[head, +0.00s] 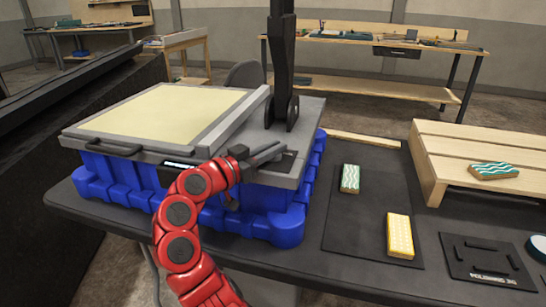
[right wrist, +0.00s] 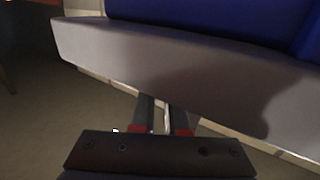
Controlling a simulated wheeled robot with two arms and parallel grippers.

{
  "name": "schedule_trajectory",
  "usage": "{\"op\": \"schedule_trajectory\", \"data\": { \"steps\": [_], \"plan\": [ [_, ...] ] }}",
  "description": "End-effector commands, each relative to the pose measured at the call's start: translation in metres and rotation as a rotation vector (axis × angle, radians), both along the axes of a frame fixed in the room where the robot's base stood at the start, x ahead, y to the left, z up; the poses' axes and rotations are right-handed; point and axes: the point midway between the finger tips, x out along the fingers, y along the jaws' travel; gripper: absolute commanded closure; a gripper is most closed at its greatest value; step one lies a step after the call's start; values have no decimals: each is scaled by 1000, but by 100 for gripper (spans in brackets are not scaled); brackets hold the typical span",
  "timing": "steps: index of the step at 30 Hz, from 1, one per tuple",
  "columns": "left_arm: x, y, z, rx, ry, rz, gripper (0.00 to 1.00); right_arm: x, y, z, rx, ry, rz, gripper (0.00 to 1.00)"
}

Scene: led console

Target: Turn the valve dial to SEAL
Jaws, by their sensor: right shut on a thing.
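The console is a grey-topped unit (head: 308,112) with a pale yellow panel (head: 165,112), on a blue base (head: 285,226). My right gripper (head: 276,153) reaches over the console's front right part from the red arm. In the right wrist view its two fingers (right wrist: 163,116) are close together, with a thin light piece between them. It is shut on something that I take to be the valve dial. The dial's face, pointer and any SEAL mark cannot be made out; the gripper covers that spot. My left gripper is not in view.
A dark mat (head: 345,225) holds a green wavy-striped block (head: 350,179) and a yellow block (head: 400,236). A wooden slatted stand (head: 437,158) carries another striped block (head: 494,171). A black post (head: 281,60) rises behind the gripper.

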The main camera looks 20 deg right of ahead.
Motion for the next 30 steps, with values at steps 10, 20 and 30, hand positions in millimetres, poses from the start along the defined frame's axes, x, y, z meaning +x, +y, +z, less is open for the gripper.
{"op": "schedule_trajectory", "data": {
  "steps": [10,20,30],
  "plan": [
    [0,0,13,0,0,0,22,0,-1,4,2,1,-197,100],
    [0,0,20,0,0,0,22,1,-1,3,-1,-2,-280,100],
    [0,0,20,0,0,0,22,0,-1,2,0,-5,-294,100]
  ]
}}
